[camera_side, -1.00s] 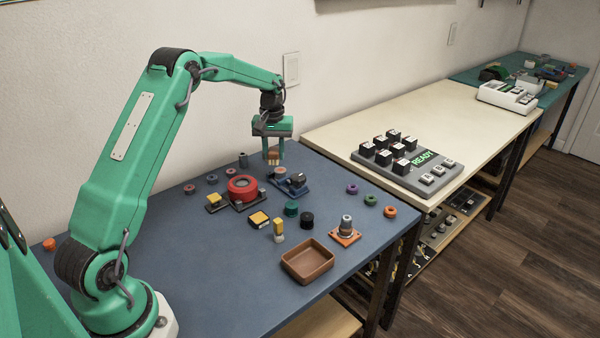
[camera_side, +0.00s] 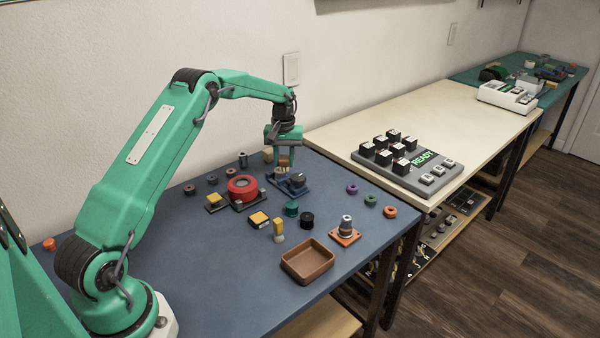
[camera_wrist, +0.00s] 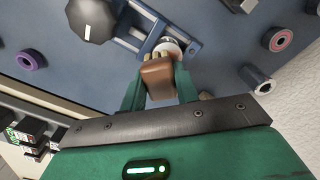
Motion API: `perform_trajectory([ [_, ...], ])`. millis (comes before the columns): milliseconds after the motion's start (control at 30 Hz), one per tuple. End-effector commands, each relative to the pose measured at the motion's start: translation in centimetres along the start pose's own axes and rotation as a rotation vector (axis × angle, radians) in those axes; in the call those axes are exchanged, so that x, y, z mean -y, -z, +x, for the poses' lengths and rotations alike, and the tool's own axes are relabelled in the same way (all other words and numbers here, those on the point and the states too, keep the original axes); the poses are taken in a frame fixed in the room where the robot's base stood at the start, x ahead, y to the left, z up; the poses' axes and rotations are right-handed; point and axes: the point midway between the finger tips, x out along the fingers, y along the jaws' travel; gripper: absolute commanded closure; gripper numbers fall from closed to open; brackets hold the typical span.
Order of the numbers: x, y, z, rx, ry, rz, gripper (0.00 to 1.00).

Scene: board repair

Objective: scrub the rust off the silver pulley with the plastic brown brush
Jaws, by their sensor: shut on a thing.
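My gripper (camera_side: 283,160) is shut on the brown brush (camera_side: 284,161), over the blue fixture (camera_side: 299,187) at the back of the blue table. In the wrist view the brush (camera_wrist: 158,80) sits between the green fingers of my gripper (camera_wrist: 160,85), its pale bristles pointing at the fixture. The silver pulley (camera_wrist: 168,46) lies at the fixture's end, just beyond the bristles and partly hidden by the brush. It shows small beneath the brush in the side view (camera_side: 279,172). I cannot tell whether the bristles touch it, and rust on it is hard to make out.
A dark knob (camera_side: 297,179) stands on the same fixture. A brown tray (camera_side: 308,261) and an orange-based post (camera_side: 345,233) stand in front, with coloured rings at right.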

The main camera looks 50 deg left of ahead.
Motion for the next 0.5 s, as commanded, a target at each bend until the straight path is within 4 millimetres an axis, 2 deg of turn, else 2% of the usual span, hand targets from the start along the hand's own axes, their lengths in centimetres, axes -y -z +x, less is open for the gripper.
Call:
perform_trajectory([
  [67,-0.2,0.2,0.1,0.001,0.000,0.000,0.91],
  [500,1.6,-1.7,0.1,0.003,0.001,0.000,0.91],
])
